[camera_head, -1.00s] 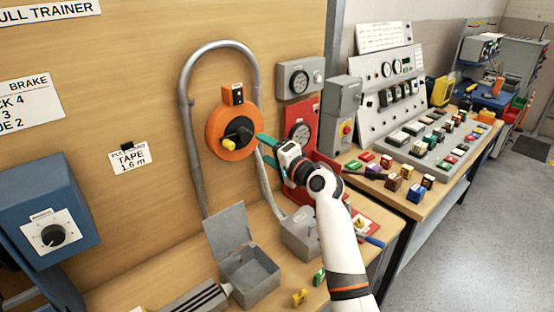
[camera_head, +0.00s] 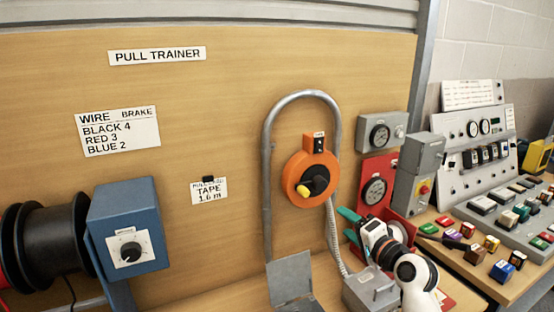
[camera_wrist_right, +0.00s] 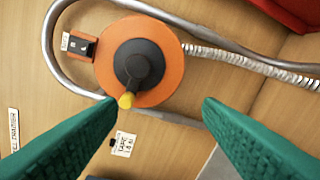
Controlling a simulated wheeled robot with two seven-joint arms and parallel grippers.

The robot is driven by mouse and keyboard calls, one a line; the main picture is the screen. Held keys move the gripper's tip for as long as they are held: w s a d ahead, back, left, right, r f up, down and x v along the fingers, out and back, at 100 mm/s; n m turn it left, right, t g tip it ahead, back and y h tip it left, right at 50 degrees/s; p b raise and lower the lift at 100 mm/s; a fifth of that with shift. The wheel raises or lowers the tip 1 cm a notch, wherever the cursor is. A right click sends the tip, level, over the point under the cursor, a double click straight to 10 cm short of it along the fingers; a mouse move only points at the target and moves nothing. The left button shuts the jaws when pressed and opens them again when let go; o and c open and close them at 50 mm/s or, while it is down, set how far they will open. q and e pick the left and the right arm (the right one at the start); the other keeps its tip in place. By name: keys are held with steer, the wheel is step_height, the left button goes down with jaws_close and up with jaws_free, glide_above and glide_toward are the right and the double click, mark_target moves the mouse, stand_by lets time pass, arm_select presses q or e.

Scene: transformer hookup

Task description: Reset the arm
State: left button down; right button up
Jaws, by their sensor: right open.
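My right gripper (camera_head: 352,226) has green fingers and is on the white right arm. It is in front of the board, right of and below the orange reel (camera_head: 308,178) with its black hub and yellow knob. In the right wrist view, the two green fingers (camera_wrist_right: 158,125) are spread apart with nothing between them. The orange reel (camera_wrist_right: 168,60) lies beyond the fingertips, apart from them. My left gripper does not show in either view.
A grey bent conduit (camera_head: 268,150) frames the reel. A grey open-lidded box (camera_head: 290,278) and a closed grey box (camera_head: 372,290) stand below. A blue brake box (camera_head: 128,225) and black spool (camera_head: 55,245) are at left. Coloured blocks (camera_head: 478,252) crowd the right bench.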

steer(key=s+a+f+n+g+h, duration=0.25)
steer(key=s+f+n+g, duration=0.4)
steer(key=s+f, duration=1.1)
steer(key=s+f+n+g+h, duration=0.2)
steer(key=s+f+n+g, duration=0.15)
steer(key=s, duration=0.75)
steer(key=s+f+n+g+h, duration=0.15)
steer(key=s+f, duration=0.25)
steer(key=s, duration=0.6)
step_height(320, 180, down, 27)
steer(key=s+g+b, duration=0.1)
steer(key=g+b, duration=0.1)
steer(key=s+d+f, duration=0.1)
steer(key=s+f, duration=0.7)
steer(key=s+d+f+g+b, duration=0.1)
steer(key=s+d+f, duration=0.1)
steer(key=s+f, duration=0.7)
steer(key=shift+d+f+n, duration=0.25)
steer(key=shift+d+n, duration=0.05)
steer(key=shift+n, duration=0.15)
